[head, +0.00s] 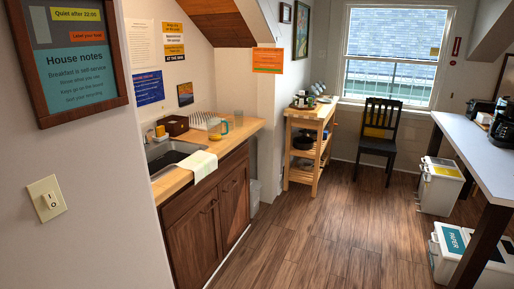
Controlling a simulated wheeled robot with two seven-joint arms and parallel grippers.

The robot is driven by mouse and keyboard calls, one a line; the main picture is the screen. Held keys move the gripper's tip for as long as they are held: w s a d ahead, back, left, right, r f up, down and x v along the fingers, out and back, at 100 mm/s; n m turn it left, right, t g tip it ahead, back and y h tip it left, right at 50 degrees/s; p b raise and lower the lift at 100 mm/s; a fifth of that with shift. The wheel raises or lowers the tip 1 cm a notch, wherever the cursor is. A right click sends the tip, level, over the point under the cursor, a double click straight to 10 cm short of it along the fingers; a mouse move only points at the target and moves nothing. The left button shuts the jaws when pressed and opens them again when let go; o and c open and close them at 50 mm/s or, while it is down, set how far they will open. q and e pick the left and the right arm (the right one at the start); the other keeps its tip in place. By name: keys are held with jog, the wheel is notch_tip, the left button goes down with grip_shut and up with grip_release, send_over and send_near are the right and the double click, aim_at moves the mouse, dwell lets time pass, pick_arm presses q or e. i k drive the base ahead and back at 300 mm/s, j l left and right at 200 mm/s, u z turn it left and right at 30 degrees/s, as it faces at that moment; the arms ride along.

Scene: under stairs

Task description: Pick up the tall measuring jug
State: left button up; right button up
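Neither of my grippers is in view. On the wooden counter (222,139) at the left, a small clear vessel (238,118) stands near the wall corner. A greenish clear vessel (225,127) stands just in front of it, beside the white dish rack. Both are too small to tell for sure whether either is the tall measuring jug. Small items also stand on the wooden trolley (308,113) farther back, too small to make out as a jug.
A sink (170,155) and a draped cloth (198,165) are on the near counter. A dark chair (378,135) stands by the window. White bins (440,185) and a long table (482,145) with a coffee maker (502,125) line the right. The wooden floor (330,235) between is clear.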

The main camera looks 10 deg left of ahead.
aim_at(214, 124)
jog(key=i+l+u, duration=0.2)
jog(key=i+u, duration=0.2)
jog(key=i+l+u, duration=0.55)
jog(key=u, duration=0.2)
jog(key=i+l+u, duration=0.2)
jog(key=l+u, duration=0.15)
jog(key=l, duration=0.15)
jog(key=i+l, duration=0.1)
jog(key=i, duration=0.2)
